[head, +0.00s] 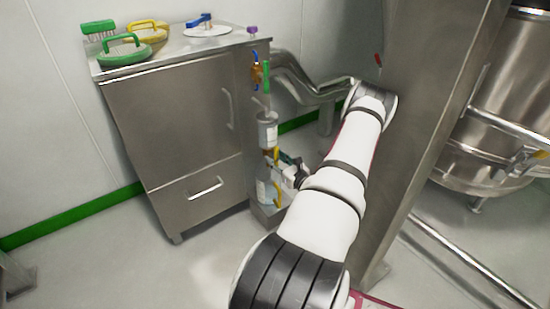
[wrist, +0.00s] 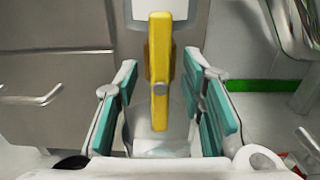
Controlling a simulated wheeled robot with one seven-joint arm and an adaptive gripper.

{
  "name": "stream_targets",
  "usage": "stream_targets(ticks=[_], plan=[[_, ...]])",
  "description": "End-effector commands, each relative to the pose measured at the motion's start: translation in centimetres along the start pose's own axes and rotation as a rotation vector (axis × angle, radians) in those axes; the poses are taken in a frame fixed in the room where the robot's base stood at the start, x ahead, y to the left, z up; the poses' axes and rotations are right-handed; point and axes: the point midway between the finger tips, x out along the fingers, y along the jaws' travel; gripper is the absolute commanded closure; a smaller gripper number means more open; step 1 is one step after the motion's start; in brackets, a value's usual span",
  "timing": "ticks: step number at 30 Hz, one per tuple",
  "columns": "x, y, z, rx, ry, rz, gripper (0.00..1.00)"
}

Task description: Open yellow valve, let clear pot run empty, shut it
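The yellow valve handle (wrist: 160,70) stands upright in the middle of the wrist view, a long flat bar with a grey pivot near its middle. My gripper (wrist: 163,80) is open, its teal-padded fingers on either side of the handle with gaps showing. In the head view, my gripper (head: 290,167) is at the valve, partly hiding it. The clear pot (head: 267,130) with a pale label is above the valve, at the cabinet's right side. Its liquid level cannot be told. A clear lower vessel (head: 266,190) stands below; it also shows behind my fingers (wrist: 160,143).
A steel cabinet (head: 175,130) stands left of the valve, with green and yellow handled pads and a blue-handled lid on top. An orange-brown valve with blue and green parts (head: 258,72) is above the pot. A steel column (head: 430,120) stands right of my arm.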

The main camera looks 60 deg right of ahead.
Motion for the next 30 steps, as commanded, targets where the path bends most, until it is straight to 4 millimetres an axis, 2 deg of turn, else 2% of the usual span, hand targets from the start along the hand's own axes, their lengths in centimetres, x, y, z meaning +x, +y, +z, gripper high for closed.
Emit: stream_targets(ticks=[4, 6, 9, 14, 21, 29, 30], plan=[[0.0, 0.0, 0.0, 0.0, 0.0, 0.0, 0.66], [-0.01, 0.0, 0.0, 0.0, 0.0, 0.0, 0.82], [-0.01, -0.01, 0.0, 0.0, 0.0, 0.0, 1.0], [-0.01, -0.02, 0.02, 0.005, 0.0, 0.0, 1.0], [-0.03, -0.08, 0.13, 0.124, -0.001, -0.002, 1.0], [-0.05, -0.1, 0.04, 0.133, -0.001, -0.001, 1.0], [-0.05, -0.1, 0.04, 0.133, -0.001, -0.001, 0.82]])
